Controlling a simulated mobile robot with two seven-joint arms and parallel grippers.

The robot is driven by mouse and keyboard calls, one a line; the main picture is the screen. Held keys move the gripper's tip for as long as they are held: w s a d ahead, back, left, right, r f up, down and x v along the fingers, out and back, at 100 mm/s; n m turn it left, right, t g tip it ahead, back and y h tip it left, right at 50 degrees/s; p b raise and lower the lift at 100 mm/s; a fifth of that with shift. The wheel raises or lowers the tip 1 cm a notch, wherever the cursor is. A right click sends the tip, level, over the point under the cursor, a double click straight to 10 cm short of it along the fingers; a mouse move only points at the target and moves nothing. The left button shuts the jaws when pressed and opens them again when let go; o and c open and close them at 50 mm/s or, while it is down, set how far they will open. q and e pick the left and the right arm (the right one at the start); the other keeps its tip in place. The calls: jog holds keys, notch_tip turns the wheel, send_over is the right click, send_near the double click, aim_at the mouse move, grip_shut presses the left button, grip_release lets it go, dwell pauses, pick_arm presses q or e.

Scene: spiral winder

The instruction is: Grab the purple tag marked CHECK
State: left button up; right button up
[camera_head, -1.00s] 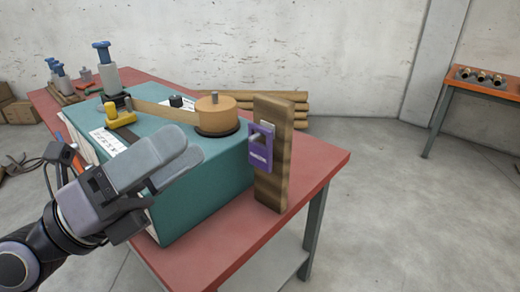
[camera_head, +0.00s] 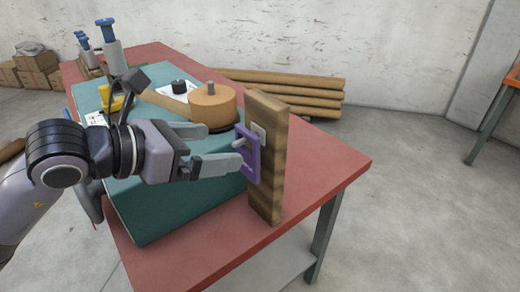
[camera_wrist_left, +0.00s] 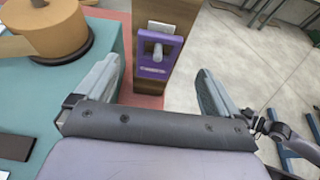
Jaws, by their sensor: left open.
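The purple tag (camera_head: 250,155) hangs on a peg on the near face of an upright wooden post (camera_head: 268,190). In the left wrist view the tag (camera_wrist_left: 157,55) shows a cut-out at its top with the peg through it, and a small label strip too small to read. My left gripper (camera_head: 222,148) is open, its fingers pointing at the tag. In the head view a fingertip overlaps the tag's edge. In the wrist view the tag lies ahead, between the fingers (camera_wrist_left: 158,88), and they do not grip it. My right gripper is not in view.
The post stands at the red table's (camera_head: 335,165) right end, beside the teal machine (camera_head: 165,215) with its tan spool (camera_head: 212,105). Wooden logs (camera_head: 300,92) lie behind.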

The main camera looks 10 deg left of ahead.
aim_at(240, 140)
pick_arm(q)
jog(key=shift+p+x, duration=0.35)
jog(key=shift+x, duration=0.6)
jog(key=p+x, duration=0.1)
jog(key=x, duration=0.4)
jog(key=shift+w+a+r, duration=0.1)
jog(key=c, duration=1.1)
